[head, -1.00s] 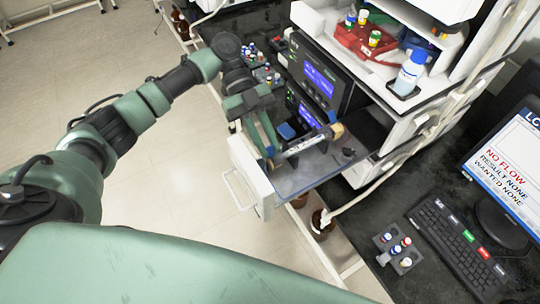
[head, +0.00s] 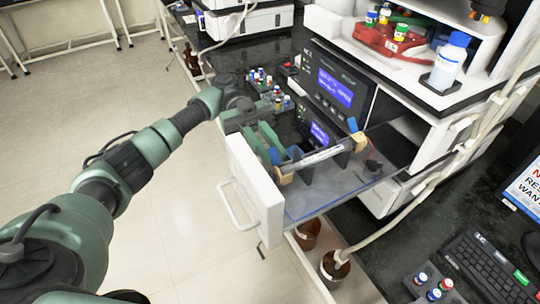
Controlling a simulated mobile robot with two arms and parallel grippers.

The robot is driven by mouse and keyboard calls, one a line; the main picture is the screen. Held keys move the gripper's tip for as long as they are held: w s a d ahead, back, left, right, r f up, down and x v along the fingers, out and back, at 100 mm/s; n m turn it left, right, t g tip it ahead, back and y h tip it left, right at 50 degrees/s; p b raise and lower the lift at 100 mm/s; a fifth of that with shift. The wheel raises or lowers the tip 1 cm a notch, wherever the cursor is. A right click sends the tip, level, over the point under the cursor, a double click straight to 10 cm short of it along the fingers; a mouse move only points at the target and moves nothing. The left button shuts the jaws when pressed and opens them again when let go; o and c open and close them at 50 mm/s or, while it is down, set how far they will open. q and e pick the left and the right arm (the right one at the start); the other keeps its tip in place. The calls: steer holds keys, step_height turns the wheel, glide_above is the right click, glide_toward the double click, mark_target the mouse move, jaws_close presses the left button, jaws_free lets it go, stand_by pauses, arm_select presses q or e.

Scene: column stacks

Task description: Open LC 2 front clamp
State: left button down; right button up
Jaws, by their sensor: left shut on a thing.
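The LC 2 drawer (head: 262,190) is pulled out, with a white front and a handle. A pale column (head: 322,155) with tan end fittings lies above its grey tray, in two dark clamps. The front clamp (head: 304,172), nearer the drawer's front, has a blue lever (head: 294,153). The rear clamp (head: 343,157) has a blue lever (head: 352,125) that sticks up. My left gripper (head: 276,152) reaches over the drawer's front panel and is shut at the front clamp's lever. The fingers partly hide the lever, so its exact angle is unclear. My right gripper is out of view.
Instrument screens (head: 335,88) stand behind the drawer. Small vials (head: 262,80) stand left of them. A red tray (head: 393,40) and a capped bottle (head: 449,62) sit on top. Brown bottles (head: 334,267) stand below the drawer. A keyboard (head: 487,268) lies at right.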

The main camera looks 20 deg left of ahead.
arm_select(q)
steer(key=shift+r, duration=0.2)
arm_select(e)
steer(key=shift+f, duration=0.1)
arm_select(q)
steer(key=c, duration=1.4)
jaws_free()
steer(key=shift+o, duration=0.4)
steer(key=shift+a+f, duration=0.1)
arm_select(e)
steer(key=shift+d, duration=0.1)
